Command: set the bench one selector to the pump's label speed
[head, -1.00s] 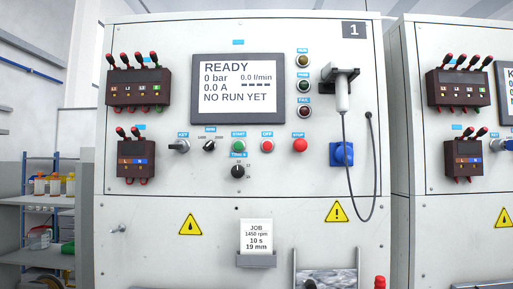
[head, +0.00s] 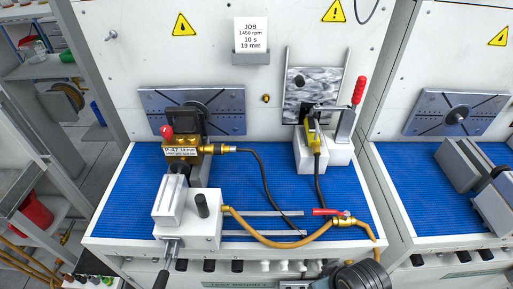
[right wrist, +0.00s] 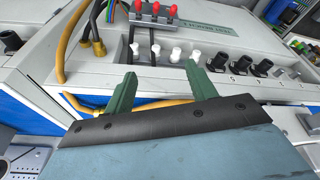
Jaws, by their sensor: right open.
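The pump (head: 205,160) is a brass and black unit clamped at the left of bench one's blue mat. Its white label (head: 182,150) reads "P-47 19 mm" on top; the smaller line below is too small to read. The bench one selector is out of the head view now. My right gripper (right wrist: 160,78) is open and empty in the right wrist view, its green fingers apart in front of the bench's front edge. Part of my right arm (head: 360,276) shows at the bottom of the head view. My left gripper is not in view.
The job card (head: 251,38) reads 1450 rpm, 10 s, 19 mm. A hose (head: 270,240) with a red-handled valve (head: 330,212) crosses the blue mat (head: 125,212). White knobs (right wrist: 176,55) and black knobs (right wrist: 262,67) line the bench front. A second bench stands at right.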

